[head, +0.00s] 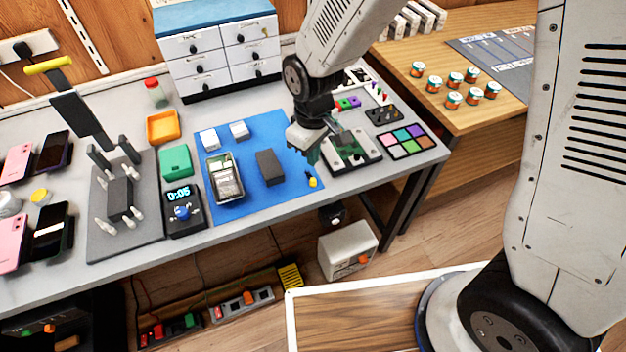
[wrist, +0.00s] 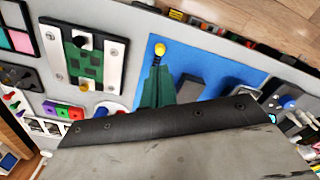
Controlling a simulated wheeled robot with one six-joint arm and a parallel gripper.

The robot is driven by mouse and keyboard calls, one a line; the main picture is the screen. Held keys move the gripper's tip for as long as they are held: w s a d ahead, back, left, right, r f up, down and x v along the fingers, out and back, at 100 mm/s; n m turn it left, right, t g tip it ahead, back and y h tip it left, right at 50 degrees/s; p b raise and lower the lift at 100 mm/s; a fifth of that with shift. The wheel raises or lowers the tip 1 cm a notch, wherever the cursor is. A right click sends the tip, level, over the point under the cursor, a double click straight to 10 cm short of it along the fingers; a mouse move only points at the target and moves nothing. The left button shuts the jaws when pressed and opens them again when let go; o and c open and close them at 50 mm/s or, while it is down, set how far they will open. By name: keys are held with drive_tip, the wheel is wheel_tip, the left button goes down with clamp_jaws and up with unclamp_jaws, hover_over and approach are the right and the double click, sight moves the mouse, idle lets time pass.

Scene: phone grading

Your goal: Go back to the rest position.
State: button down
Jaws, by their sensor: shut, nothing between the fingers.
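My gripper (head: 313,160) hangs over the right edge of the blue mat (head: 236,133) on the grey bench, with its fingers together and empty. In the wrist view, my gripper's green fingers (wrist: 157,72) are closed and point towards a small yellow-tipped item (wrist: 159,49). That yellow item (head: 313,182) is at the mat's right front corner in the head view. I cannot tell how far above the mat the fingertips are. A phone with its inside showing (head: 223,177) lies on the mat, left of a dark block (head: 270,167).
A green circuit board in a holder (head: 350,151) and a tray of coloured squares (head: 405,140) lie just right of my gripper. A drawer cabinet (head: 222,55) stands behind the mat. A timer (head: 181,207) and a grey fixture (head: 119,200) stand left. A wooden table (head: 470,118) adjoins at right.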

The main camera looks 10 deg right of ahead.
drive_tip(key=shift+r, duration=0.3)
idle(0.4)
drive_tip(key=s+d+r+m+t, duration=0.1)
drive_tip(key=s+d+r+m, duration=0.8)
drive_tip(key=s+d+r, duration=1)
wheel_tip(320, 180, up, 4)
drive_tip(key=shift+s+d+f, duration=0.25)
drive_tip(key=shift+d, duration=0.65)
